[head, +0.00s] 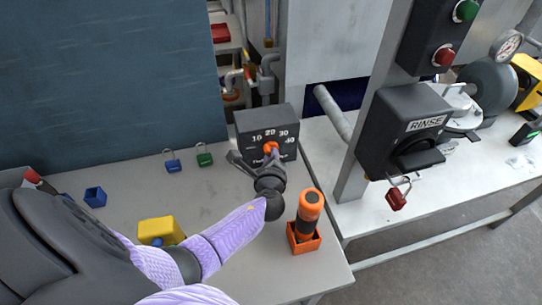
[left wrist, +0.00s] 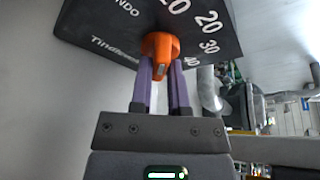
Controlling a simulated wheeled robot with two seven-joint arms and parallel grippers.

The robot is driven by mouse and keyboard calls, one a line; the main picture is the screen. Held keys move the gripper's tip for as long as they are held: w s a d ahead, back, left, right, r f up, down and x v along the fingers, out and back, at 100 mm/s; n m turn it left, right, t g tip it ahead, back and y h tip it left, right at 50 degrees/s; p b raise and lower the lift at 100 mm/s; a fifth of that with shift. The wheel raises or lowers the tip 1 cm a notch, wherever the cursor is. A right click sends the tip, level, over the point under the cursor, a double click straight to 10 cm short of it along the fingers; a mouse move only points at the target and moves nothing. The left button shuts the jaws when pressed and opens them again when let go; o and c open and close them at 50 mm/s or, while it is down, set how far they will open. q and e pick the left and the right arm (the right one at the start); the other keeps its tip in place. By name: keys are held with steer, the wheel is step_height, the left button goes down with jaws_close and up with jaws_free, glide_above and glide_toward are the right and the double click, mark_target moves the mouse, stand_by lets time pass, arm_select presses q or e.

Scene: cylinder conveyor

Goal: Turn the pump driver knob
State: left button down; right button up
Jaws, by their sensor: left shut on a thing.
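The pump driver (head: 250,147) is a dark box with a dial marked 10, 20, 30, 40, standing at the back of the grey table. Its orange knob (head: 270,147) sits on the front face below the numbers. In the left wrist view the orange knob (left wrist: 160,44) is close up, on the dark panel (left wrist: 100,25). My left gripper (head: 268,158) reaches it from the front, and its two purple fingers (left wrist: 161,72) are shut on the knob from both sides. The fingers hide part of the knob, and I cannot read its exact setting. My right gripper is not in view.
An orange and black cylinder (head: 311,205) stands in an orange holder (head: 304,243) just right of my left wrist. Blue (head: 173,165) and green (head: 204,159) padlocks lie left of the driver. A yellow block (head: 160,231) and blue box (head: 95,197) stand near my arm. A RINSE unit (head: 400,140) stands right.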

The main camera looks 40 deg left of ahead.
arm_select(q)
steer(key=c, duration=0.6)
jaws_free()
steer(key=p+v, duration=0.2)
steer(key=v, duration=0.8)
steer(key=shift+p, duration=0.4)
